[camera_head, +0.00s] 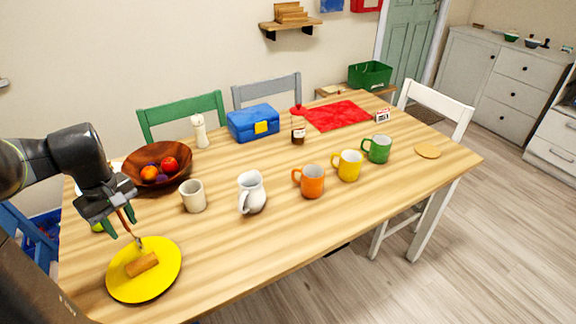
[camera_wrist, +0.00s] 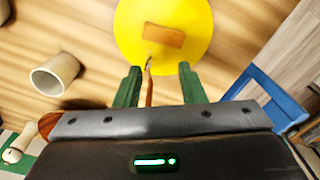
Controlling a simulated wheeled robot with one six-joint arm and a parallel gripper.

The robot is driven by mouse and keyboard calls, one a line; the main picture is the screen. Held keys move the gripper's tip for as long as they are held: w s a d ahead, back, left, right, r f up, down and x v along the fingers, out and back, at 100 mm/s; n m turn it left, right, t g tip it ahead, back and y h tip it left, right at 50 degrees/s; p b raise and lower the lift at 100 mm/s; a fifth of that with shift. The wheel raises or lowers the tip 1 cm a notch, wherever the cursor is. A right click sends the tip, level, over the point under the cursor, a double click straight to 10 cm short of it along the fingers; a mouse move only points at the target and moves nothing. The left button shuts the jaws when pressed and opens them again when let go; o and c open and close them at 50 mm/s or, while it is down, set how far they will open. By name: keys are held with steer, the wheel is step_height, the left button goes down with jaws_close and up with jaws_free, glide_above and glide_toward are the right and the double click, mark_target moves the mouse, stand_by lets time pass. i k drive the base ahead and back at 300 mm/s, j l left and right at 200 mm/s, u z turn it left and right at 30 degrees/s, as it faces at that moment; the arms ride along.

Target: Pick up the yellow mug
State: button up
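The yellow mug (camera_head: 349,167) stands upright on the wooden table, between the orange mug (camera_head: 312,182) and the green mug (camera_head: 379,149), with its handle toward the left. It does not show in the wrist view. My gripper (camera_head: 118,222) is far to its left, over the table near the yellow plate (camera_head: 170,260). In the wrist view my gripper's green fingers (camera_wrist: 160,80) are spread apart. A thin brown-handled utensil (camera_wrist: 150,90) shows between them, with visible gaps on both sides, its far end at the plate.
A beige cup (camera_head: 193,197) and white pitcher (camera_head: 251,193) stand between my gripper and the mugs. The table in front of the mugs is clear.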

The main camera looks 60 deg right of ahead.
mark_target(348, 172)
steer(key=k+l, duration=0.15)
steer(key=l, duration=0.25)
steer(key=k+l, duration=0.15)
steer(key=l, duration=0.2)
steer(key=k+l, duration=0.1)
steer(key=l, duration=0.3)
steer(key=k+l, duration=0.15)
steer(key=l, duration=0.25)
steer(key=k+l, duration=0.15)
steer(key=l, duration=0.25)
steer(key=k+l, duration=0.15)
steer(key=l, duration=0.2)
steer(key=k+l, duration=0.15)
steer(key=l, duration=0.25)
steer(key=k+l, duration=0.1)
steer(key=l, duration=0.3)
